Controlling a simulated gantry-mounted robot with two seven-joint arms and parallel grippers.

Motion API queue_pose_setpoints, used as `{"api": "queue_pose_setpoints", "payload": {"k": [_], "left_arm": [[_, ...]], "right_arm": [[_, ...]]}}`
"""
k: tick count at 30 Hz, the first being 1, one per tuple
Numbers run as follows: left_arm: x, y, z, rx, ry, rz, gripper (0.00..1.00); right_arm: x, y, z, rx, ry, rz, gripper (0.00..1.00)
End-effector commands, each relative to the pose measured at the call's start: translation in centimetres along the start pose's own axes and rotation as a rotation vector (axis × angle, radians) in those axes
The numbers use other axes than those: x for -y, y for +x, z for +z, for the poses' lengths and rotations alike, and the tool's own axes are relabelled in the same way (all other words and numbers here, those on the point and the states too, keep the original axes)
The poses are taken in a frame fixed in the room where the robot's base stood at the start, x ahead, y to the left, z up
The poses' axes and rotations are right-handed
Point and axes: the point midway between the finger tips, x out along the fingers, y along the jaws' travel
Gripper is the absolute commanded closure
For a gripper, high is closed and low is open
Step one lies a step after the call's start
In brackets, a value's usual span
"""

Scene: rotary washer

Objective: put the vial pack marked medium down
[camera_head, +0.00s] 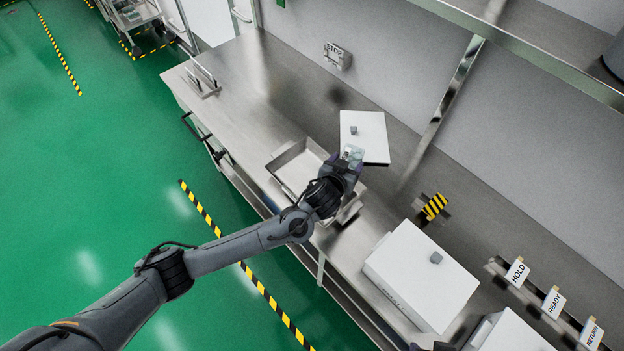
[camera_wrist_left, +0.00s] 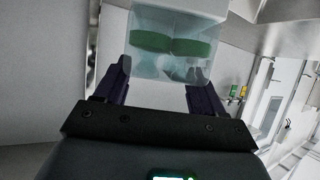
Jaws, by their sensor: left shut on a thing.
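The vial pack (camera_head: 352,153) is a small clear, pale block held at the end of my left arm. In the left wrist view the vial pack (camera_wrist_left: 178,45) shows green bands inside clear walls. My left gripper (camera_head: 346,163) is shut on it, with one finger on each side in the left wrist view (camera_wrist_left: 165,85). No marking on the pack can be read. The pack appears in front of a white lidded box (camera_head: 370,130) and close to a steel tray (camera_head: 285,160); its height above the bench cannot be told. My right gripper cannot be made out.
The steel bench (camera_head: 240,90) has free room at the upper left, before a small rack (camera_head: 203,80). A larger white box (camera_head: 425,275) stands at right. HOLD, READY and RETURN signs (camera_head: 517,271) line the wall side. A striped block (camera_head: 434,207) stands near the wall.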

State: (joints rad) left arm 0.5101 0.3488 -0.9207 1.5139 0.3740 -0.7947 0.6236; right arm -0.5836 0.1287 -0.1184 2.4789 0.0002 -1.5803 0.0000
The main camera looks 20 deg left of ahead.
Motion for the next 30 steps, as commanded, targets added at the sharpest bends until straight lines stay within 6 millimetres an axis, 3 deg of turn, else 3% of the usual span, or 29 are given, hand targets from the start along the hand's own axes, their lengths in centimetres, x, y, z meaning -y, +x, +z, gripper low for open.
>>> {"api": "queue_pose_setpoints", "payload": {"k": [6, 13, 22, 30], "left_arm": [[4.6, 0.0, 2.7, 0.001, 0.004, -0.005, 0.67], [8.1, 0.1, 5.2, 0.001, 0.002, -0.003, 0.67], [9.3, 0.4, 6.6, 0.000, -0.001, -0.001, 0.67], [9.2, 1.7, 9.3, 0.000, 0.000, -0.001, 0.67]], "right_arm": [[0.1, -1.2, -0.5, -0.004, 0.003, -0.004, 0.48], [0.2, -1.9, -0.8, -0.007, 0.008, -0.008, 0.48], [0.2, -2.0, -0.8, -0.007, 0.009, -0.010, 0.48], [0.2, -2.0, -0.9, -0.007, 0.008, -0.009, 0.48]]}}
